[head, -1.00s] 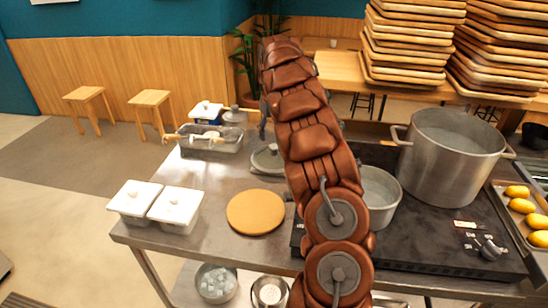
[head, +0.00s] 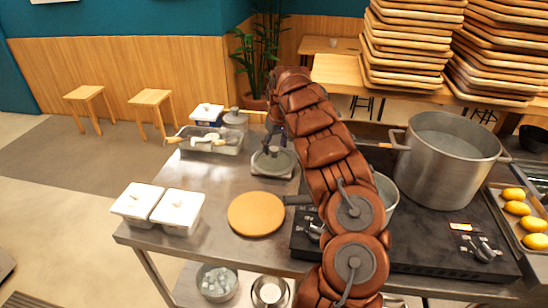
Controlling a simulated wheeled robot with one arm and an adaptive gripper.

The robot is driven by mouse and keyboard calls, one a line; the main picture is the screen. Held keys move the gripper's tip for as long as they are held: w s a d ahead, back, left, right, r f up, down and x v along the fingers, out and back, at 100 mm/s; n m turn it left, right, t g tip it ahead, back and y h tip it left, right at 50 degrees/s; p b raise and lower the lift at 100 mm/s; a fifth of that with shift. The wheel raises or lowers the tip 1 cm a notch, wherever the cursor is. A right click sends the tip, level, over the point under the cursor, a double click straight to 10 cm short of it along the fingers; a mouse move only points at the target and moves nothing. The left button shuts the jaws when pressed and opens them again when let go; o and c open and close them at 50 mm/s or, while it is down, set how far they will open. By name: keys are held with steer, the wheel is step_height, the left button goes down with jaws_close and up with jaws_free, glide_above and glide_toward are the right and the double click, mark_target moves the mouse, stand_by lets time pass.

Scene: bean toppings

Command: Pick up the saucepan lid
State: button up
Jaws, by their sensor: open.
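A round wooden board (head: 256,213) lies in front of the lid. White lidded containers (head: 180,210) stand at the left, and a metal tray with utensils (head: 212,143) at the back left. A large pot (head: 445,165) stands on the stove at right. Bare steel lies left of the lid.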

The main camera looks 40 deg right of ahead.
mark_target(274, 155)
steer(key=shift+w+f+p, duration=0.15)
steer(key=shift+f+p, duration=0.15)
steer(key=shift+f, duration=0.95)
steer(key=shift+c, duration=0.4)
jaws_close()
